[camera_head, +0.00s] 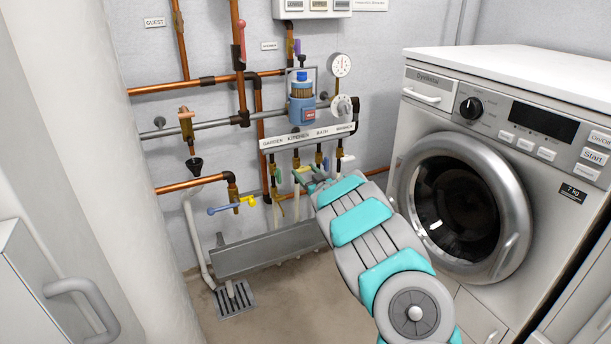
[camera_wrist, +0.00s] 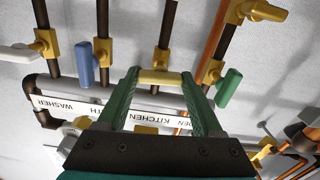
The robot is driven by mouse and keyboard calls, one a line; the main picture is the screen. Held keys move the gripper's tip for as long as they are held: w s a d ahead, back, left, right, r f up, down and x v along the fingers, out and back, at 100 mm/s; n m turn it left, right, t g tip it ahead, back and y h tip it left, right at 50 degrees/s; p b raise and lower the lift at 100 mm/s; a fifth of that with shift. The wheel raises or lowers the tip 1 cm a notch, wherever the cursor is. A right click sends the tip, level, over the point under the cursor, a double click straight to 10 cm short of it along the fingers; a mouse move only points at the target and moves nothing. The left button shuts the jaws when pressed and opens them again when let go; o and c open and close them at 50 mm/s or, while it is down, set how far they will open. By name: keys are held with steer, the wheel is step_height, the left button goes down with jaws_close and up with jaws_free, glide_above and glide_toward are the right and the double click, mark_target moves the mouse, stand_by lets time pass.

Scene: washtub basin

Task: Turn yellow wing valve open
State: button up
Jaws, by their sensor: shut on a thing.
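The yellow wing valve (camera_wrist: 160,77) shows in the wrist view on the pipe above the KITCHEN label. Its yellow wing lies crosswise to that pipe. My gripper (camera_wrist: 160,75) is shut on the wing, with one green finger at each end of it. In the head view my gripper (camera_head: 304,174) is at the row of valves under the label strip (camera_head: 308,136). My gripper and arm hide the yellow wing there.
A green-handled valve (camera_wrist: 229,87) and a blue-handled valve (camera_wrist: 84,62) flank the held one closely. A white-handled valve (camera_wrist: 18,52) is farther left. A grey trough (camera_head: 265,250) lies below, and a washing machine (camera_head: 480,170) stands to the right.

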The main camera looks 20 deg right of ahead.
steer(key=n+b, duration=0.5)
steer(key=shift+f, duration=0.25)
steer(key=n+b, duration=0.2)
steer(key=n, duration=0.1)
steer(key=n+b, duration=0.1)
steer(key=n, duration=0.3)
steer(key=shift+r, duration=0.2)
steer(key=shift+a+n, duration=0.15)
steer(key=shift+n, duration=2.35)
steer(key=o, duration=1.4)
steer(key=shift+c, duration=0.2)
